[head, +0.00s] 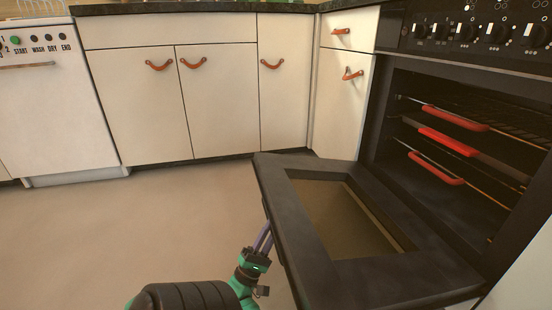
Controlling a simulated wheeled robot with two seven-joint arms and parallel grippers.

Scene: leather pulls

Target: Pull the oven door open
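The oven door (300,229), dark with a glass window (340,215), is swung down wide open in front of the oven (440,150). Its inner face points up, and its handle is not visible. One arm with green and black links comes in from the bottom, left of centre; I take it as my left. My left gripper (264,238) is at the door's outer left edge, its purple-grey fingers reaching up to the edge. The fingertips are partly hidden by the door, so their grip is unclear. My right gripper is not in view.
Inside the oven are racks with red-orange pulls (447,141). Cream cabinets (160,100) with leather pulls line the back, the corner cabinet (340,105) close beyond the door. A white dishwasher (55,115) stands far left. The floor (130,220) left of the door is clear.

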